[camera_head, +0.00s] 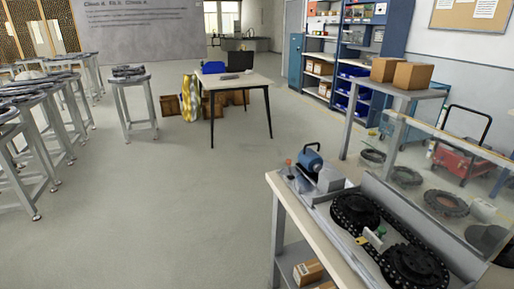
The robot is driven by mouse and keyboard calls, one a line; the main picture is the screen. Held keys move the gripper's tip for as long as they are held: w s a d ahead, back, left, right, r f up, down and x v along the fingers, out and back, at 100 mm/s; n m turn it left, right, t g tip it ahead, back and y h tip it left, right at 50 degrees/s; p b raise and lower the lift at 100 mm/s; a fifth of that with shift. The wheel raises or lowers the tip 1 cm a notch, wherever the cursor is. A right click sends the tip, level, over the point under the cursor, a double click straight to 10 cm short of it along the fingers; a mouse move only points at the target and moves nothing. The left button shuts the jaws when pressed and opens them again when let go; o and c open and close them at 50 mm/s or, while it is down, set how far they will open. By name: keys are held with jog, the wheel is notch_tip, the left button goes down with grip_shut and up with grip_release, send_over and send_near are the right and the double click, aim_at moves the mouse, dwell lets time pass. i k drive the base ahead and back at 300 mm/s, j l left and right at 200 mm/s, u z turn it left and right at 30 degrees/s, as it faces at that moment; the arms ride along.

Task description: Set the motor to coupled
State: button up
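A blue motor (312,159) sits on a grey base (328,181) at the far left end of the workbench (352,270). A small red-orange knob (288,163) stands beside it at the left. The black ring track (385,244) with two round black wheels lies on the bench to the right of the motor. Small green and yellow parts (379,232) sit at its middle. I cannot tell from this distance whether the motor is joined to the track. My gripper is not in view.
A clear panel (430,150) stands behind the bench. Round stools (128,82) line the left. A table (235,82) with a laptop stands farther back, with crates under it. Shelves (318,60) and cardboard boxes (412,75) are at the right. The grey floor (170,200) left of the bench is clear.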

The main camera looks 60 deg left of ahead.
aim_at(310, 163)
jog(key=u, duration=1.25)
jog(key=i+j, duration=0.75)
jog(key=i, duration=0.25)
jog(key=i+j, duration=0.8)
jog(key=i, duration=0.15)
jog(key=i+j+z, duration=0.1)
jog(key=i+j, duration=0.65)
jog(key=i, duration=0.25)
